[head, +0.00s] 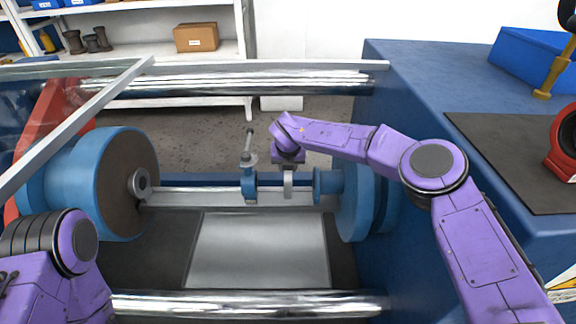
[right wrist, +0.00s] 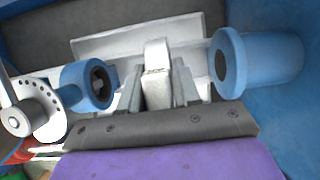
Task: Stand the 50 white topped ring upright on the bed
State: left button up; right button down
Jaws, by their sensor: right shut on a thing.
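My right gripper (head: 288,168) hangs down between the two blue clamp heads. In the right wrist view (right wrist: 157,85) its two grey fingers are shut on the white topped ring (right wrist: 156,60). The ring shows as a narrow pale upright piece in the head view (head: 289,186), low at the light rail-like bed (head: 222,198). I cannot tell whether its lower edge touches the bed. Its opening and any size mark cannot be made out. My left arm shows at the lower left, but its gripper is not in view.
The right blue flange (head: 325,184) is close on the right; the large left flange (head: 125,184) is farther off. Shiny bars (head: 240,304) run in front and behind. A dark mat (head: 515,160) lies right.

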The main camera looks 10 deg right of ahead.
jog(key=shift+f+b, duration=1.05)
jog(key=shift+f, duration=0.15)
dwell(2.2)
jog(key=c, duration=1.3)
grip_release()
jog(key=shift+o, duration=0.7)
jog(key=shift+o, duration=0.3)
jog(key=o, duration=0.5)
